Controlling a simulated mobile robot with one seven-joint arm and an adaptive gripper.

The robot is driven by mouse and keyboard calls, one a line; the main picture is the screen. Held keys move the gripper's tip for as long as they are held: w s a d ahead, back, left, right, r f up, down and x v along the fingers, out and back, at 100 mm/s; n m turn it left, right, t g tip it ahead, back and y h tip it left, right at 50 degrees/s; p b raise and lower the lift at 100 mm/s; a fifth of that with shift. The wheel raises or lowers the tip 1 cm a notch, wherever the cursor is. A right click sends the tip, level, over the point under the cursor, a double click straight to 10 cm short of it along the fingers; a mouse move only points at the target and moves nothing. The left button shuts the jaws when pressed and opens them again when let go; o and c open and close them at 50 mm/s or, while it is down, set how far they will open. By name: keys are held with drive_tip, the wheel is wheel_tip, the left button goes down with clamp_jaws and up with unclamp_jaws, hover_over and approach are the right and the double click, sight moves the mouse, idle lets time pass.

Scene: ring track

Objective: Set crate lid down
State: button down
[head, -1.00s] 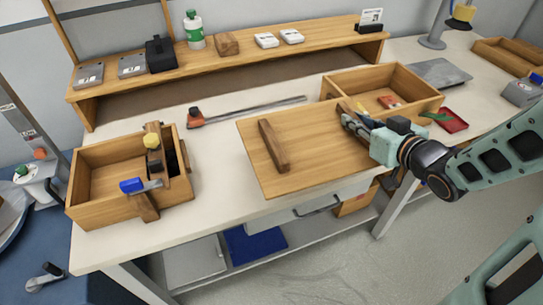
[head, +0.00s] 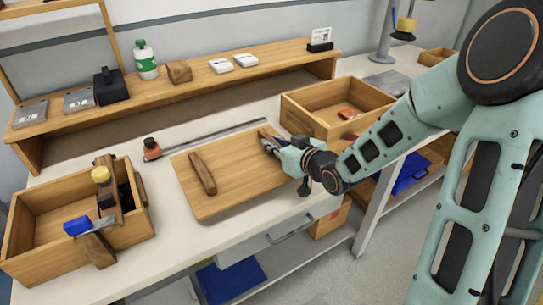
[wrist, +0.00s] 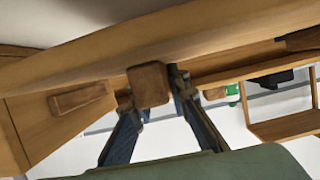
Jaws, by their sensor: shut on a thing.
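The crate lid (head: 235,178) is a flat wooden board with two raised wooden grips, seen over the middle of the bench. Its left grip (head: 203,173) is free. My gripper (head: 272,143) is shut on the right grip, which shows as a brown block (wrist: 148,84) between the fingers in the wrist view. The lid looks roughly level. Whether it touches the bench or hangs just above it, I cannot tell. The open wooden crate (head: 298,116) stands to the right of the lid, with a small red item (head: 346,113) inside.
An open wooden tool box (head: 30,207) stands left of the lid. A bar clamp (head: 152,149) lies behind the lid. A raised shelf (head: 190,93) with a green-white bottle (head: 146,60) runs along the back. The bench front edge is close to the lid's near edge.

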drive_tip(key=shift+w+a+f, duration=0.2)
drive_tip(key=shift+a+f, duration=0.05)
drive_tip(key=shift+f, duration=0.05)
drive_tip(key=shift+f+b, duration=0.45)
drive_tip(key=shift+f, duration=1.1)
drive_tip(key=shift+f, duration=0.15)
drive_tip(key=c, duration=1.8)
unclamp_jaws()
drive_tip(key=shift+c, duration=0.2)
